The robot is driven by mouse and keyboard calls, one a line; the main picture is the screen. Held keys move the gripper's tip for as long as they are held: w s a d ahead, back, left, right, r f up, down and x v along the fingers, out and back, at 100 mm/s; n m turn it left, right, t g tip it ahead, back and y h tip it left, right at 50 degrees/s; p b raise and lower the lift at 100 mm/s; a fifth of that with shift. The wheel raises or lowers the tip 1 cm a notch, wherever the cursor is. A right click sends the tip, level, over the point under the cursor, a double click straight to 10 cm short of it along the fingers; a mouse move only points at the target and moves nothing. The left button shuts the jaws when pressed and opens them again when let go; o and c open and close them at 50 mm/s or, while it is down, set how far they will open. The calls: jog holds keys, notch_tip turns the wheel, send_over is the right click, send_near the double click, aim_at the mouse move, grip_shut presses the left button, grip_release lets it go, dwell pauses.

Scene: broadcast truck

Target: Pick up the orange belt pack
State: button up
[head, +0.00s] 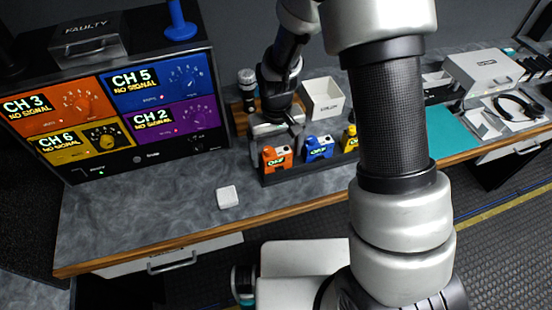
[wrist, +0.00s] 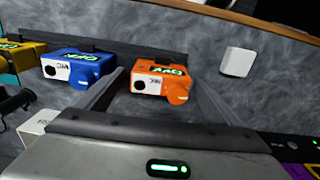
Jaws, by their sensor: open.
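The orange belt pack (head: 277,159) stands in a dark rack on the counter, at the left end of a row of belt packs. In the wrist view the orange belt pack (wrist: 160,78) lies ahead between my two fingers, its front facing me. My gripper (head: 279,137) is open just above and behind it. In the wrist view my gripper (wrist: 157,92) has one finger on each side of the pack, and nothing is held. I cannot tell whether a finger touches the pack.
A blue belt pack (head: 318,148) stands beside the orange one, and a yellow one (head: 350,138) is farther right, partly behind my arm. A small white box (head: 227,197) lies on the counter. A monitor stack (head: 125,110) stands left; a white bin (head: 323,98) is behind the rack.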

jog(key=c, duration=1.3)
jog(key=shift+r, duration=0.1)
